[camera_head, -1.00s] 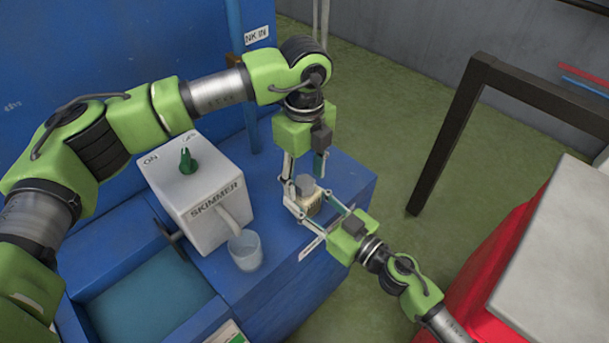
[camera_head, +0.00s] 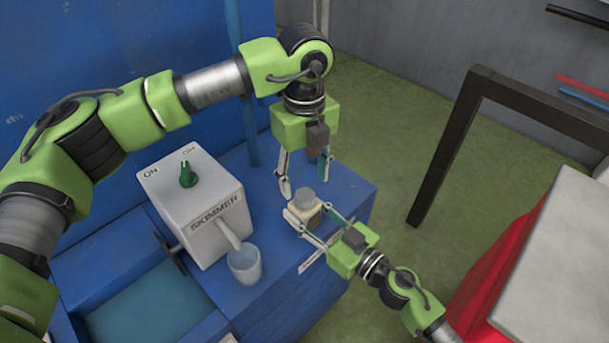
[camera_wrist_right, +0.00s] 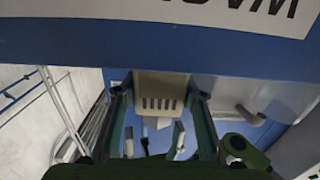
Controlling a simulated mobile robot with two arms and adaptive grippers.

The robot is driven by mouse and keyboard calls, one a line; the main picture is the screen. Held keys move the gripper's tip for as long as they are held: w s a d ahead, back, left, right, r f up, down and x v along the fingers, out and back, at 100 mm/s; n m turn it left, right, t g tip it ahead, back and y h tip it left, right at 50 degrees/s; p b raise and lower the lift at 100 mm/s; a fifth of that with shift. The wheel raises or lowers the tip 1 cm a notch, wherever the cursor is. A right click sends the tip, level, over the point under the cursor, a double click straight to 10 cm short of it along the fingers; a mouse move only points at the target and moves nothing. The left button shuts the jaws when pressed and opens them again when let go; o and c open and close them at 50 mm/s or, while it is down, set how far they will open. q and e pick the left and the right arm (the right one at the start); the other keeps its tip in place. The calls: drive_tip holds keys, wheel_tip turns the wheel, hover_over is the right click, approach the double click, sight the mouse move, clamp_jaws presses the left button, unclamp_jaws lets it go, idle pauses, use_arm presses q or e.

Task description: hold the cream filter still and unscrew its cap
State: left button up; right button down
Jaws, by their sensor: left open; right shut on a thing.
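The cream filter (camera_head: 302,218) sits upright near the right end of the blue bench top, with its grey cap (camera_head: 305,198) on top. My right gripper (camera_head: 308,212) is shut on the filter's body from the front right. In the right wrist view the cream filter (camera_wrist_right: 158,88) with dark slots sits between my right fingers (camera_wrist_right: 162,108). My left gripper (camera_head: 304,186) points down from above and is open around or just above the cap. I cannot tell whether a finger touches it. The fingers hide part of the filter's sides.
A grey skimmer box (camera_head: 195,205) with a green knob (camera_head: 187,174) stands left of the filter. Its spout hangs over a clear cup (camera_head: 245,263). A blue tank (camera_head: 150,305) lies at front left.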

sight(305, 194)
use_arm(q)
drive_tip(key=m, duration=1)
drive_tip(key=shift+m, duration=0.3)
drive_tip(key=m, duration=0.5)
drive_tip(key=shift+m, duration=0.4)
drive_tip(key=m, duration=0.5)
drive_tip(key=shift+f, duration=0.1)
drive_tip(key=shift+f, duration=1.9)
